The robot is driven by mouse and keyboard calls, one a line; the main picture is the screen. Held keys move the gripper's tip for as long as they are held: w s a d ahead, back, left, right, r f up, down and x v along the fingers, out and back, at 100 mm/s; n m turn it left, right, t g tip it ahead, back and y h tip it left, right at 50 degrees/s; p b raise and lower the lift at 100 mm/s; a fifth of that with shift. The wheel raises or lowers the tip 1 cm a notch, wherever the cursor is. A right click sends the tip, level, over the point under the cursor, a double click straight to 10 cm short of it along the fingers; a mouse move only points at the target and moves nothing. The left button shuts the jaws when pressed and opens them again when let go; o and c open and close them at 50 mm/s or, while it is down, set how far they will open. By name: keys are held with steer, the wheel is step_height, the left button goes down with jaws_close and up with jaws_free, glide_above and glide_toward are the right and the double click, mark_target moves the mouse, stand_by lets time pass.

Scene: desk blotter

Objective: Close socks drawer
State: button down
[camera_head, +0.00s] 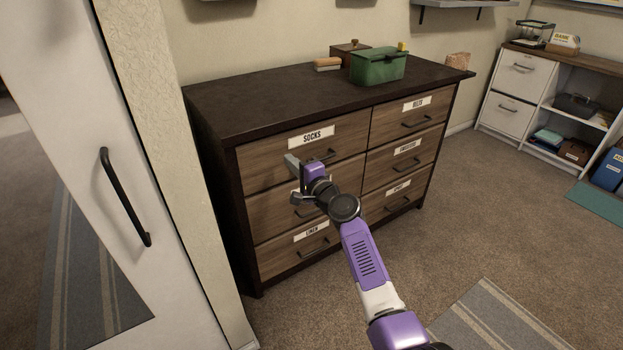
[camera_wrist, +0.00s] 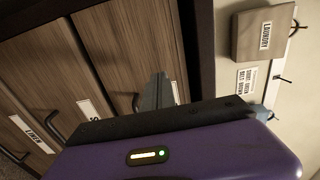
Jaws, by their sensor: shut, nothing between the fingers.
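The socks drawer (camera_head: 262,155) is the top left drawer of a dark-topped wooden dresser (camera_head: 300,91). It has a white "SOCKS" label (camera_head: 312,136) and a dark bar handle (camera_head: 320,157). Its front looks flush with its neighbours; no gap shows. My gripper (camera_head: 291,163) is shut and empty in front of this drawer's lower part, left of the handle. In the wrist view, my gripper (camera_wrist: 158,90) points at the socks drawer (camera_wrist: 146,42) and hides part of its handle and label. I cannot tell whether the fingertips touch the front.
A green box (camera_head: 377,67), a brown box and a brush (camera_head: 327,64) stand on the dresser top. A white door (camera_head: 60,120) with a dark handle is close on the left. A white shelf unit (camera_head: 515,85) stands at right. Open carpet lies before the dresser.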

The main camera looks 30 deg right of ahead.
steer(key=s+p, duration=0.2)
steer(key=s, duration=0.7)
steer(key=shift+d, duration=0.15)
steer(key=s+a+n+g, duration=0.1)
steer(key=s+a+n, duration=0.45)
steer(key=s, duration=1.25)
steer(key=s+a+n+g, duration=0.1)
steer(key=s+a+n, duration=0.4)
steer(key=s, duration=1.2)
steer(key=s+a+n+g, duration=0.1)
steer(key=s+a+n, duration=0.4)
steer(key=s, duration=1.3)
step_height(320, 180, up, 20)
steer(key=d+n+p, duration=0.2)
steer(key=p, duration=1.8)
steer(key=shift+h, duration=0.3)
steer(key=shift+s, duration=0.1)
